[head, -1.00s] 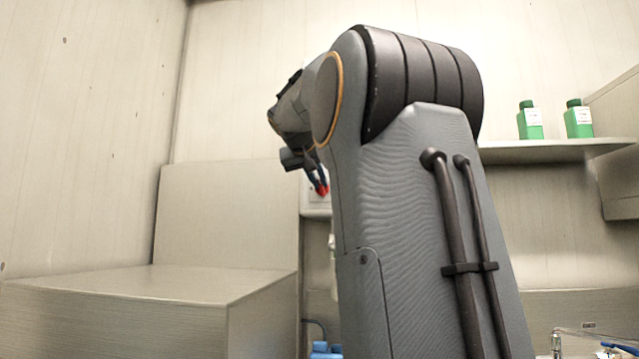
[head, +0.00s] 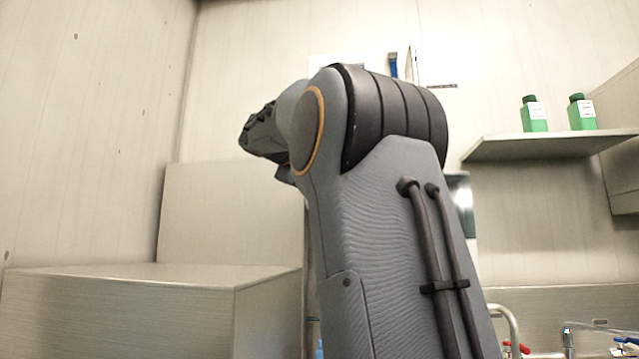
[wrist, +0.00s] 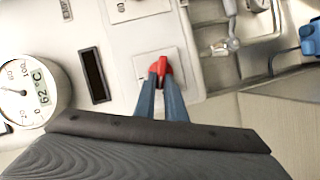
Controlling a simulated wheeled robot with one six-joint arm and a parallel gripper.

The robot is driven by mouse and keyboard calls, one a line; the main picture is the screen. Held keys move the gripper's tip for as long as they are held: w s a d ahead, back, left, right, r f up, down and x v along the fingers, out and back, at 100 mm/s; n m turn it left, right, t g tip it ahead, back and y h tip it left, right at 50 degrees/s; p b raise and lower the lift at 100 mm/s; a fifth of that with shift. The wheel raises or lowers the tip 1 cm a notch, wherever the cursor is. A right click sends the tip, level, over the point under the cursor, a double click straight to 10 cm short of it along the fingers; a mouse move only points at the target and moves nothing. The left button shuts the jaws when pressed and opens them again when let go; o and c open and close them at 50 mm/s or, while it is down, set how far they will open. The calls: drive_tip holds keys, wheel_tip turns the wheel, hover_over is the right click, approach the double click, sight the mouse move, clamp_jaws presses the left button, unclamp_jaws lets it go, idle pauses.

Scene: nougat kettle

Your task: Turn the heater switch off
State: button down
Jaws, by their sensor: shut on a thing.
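The red heater switch (wrist: 162,68) sits on a pale square plate (wrist: 141,62) in the upper middle of the wrist view. My gripper (wrist: 160,82) is shut on the switch, with one blue-grey finger on each side of it. The fingertips cover part of the red knob. In the head view my arm blocks the switch, and the fingers are hidden there too.
In the wrist view, a round gauge reading 62 °C (wrist: 30,92) and a dark narrow display (wrist: 94,75) lie left of the switch. A metal fitting (wrist: 232,42) and a blue object (wrist: 311,38) lie right. In the head view, a shelf (head: 545,147) holds green bottles (head: 534,114).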

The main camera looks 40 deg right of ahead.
drive_tip(key=shift+f+n+h+b, duration=0.2)
drive_tip(key=shift+n+h+b, duration=0.25)
drive_tip(key=shift+n+b, duration=0.45)
drive_tip(key=shift+f+n+h+b, duration=0.2)
drive_tip(key=shift+n+h+b, duration=0.25)
drive_tip(key=shift+n+b, duration=0.4)
drive_tip(key=shift+n, duration=0.25)
drive_tip(key=c, duration=1.8)
unclamp_jaws()
drive_tip(key=shift+b+v, duration=0.75)
drive_tip(key=shift+v, duration=3.15)
